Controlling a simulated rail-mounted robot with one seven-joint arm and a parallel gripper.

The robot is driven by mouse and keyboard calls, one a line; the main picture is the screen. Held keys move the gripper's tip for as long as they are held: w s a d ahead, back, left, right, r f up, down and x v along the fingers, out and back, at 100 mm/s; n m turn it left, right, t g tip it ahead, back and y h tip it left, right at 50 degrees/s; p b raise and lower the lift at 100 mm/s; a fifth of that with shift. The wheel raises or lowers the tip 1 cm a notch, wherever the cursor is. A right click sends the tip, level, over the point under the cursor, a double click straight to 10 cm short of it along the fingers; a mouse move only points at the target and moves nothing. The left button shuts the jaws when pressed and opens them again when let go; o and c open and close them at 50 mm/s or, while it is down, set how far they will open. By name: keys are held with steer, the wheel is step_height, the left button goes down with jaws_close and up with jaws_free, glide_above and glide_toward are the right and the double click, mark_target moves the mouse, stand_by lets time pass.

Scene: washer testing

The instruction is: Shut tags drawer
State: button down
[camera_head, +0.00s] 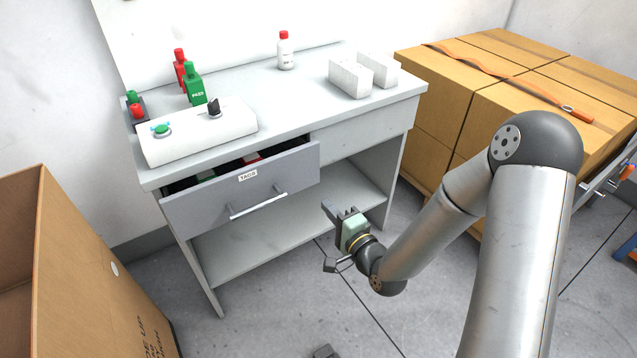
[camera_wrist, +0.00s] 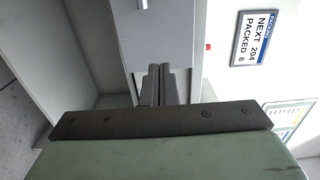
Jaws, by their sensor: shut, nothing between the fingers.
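The tags drawer (camera_head: 240,196) is a grey drawer at the left of the workbench, pulled partly out. Its front has a TAGS label (camera_head: 248,175) and a silver bar handle (camera_head: 258,202). Something red and something green show inside. My gripper (camera_head: 338,212) is shut and empty, in front of the bench, right of the drawer and apart from it. In the wrist view my shut fingers (camera_wrist: 158,84) point toward a pale panel with a bit of handle (camera_wrist: 142,4), which looks like the drawer front.
The workbench (camera_head: 290,105) carries a white control box (camera_head: 200,132), red and green bottles, a white bottle (camera_head: 286,50) and two white blocks. An open cardboard box (camera_head: 90,270) stands at left, stacked cartons (camera_head: 530,95) at right. The lower shelf (camera_head: 265,235) is empty.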

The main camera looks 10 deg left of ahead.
mark_target(296, 171)
steer(key=x, duration=1.3)
steer(key=shift+b, duration=0.4)
